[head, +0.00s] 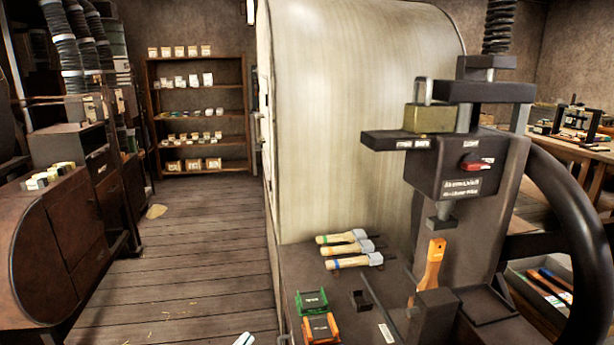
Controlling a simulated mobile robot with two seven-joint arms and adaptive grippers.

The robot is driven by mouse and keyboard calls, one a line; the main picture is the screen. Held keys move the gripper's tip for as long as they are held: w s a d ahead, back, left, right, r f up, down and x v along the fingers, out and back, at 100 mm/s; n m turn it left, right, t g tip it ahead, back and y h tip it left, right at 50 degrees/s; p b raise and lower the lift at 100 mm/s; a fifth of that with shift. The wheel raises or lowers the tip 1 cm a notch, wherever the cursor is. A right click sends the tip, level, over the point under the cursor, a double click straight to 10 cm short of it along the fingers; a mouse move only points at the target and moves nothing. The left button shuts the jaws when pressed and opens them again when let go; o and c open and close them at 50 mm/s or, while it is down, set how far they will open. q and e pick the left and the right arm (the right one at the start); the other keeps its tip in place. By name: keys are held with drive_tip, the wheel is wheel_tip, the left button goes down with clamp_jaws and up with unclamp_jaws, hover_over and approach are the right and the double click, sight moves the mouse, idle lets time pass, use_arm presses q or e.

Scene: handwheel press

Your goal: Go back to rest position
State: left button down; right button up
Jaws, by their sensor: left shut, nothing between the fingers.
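Only a small pale piece at the bottom edge seems to be my left gripper (243,340). It is shut and empty, apart from the tools and the press, and most of it is cut off by the picture's edge. My right gripper is not in view. The handwheel press (470,160) stands at the right, with its large black handwheel (580,240) at the right edge. An orange-handled tool (432,268) stands upright under the press head, beside a dark block (433,315).
Several wooden-handled tools (345,240) lie on the press bench (300,258). A large pale rounded panel (350,90) rises behind. Floor (200,240) at left is mostly clear, before a shelf (197,80).

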use_arm(q)
drive_tip(key=s+a+f+n+g+y, duration=0.2)
drive_tip(key=s+a+f+n+g, duration=0.1)
drive_tip(key=s+f, duration=0.7)
drive_tip(key=s+a+f+n+g+y, duration=0.2)
drive_tip(key=s+f+n, duration=0.3)
drive_tip(key=s+f, duration=0.6)
drive_tip(key=shift+s+a+f+g+y, duration=0.15)
drive_tip(key=shift+s+a+g+y, duration=0.3)
drive_tip(key=shift+s+g, duration=0.55)
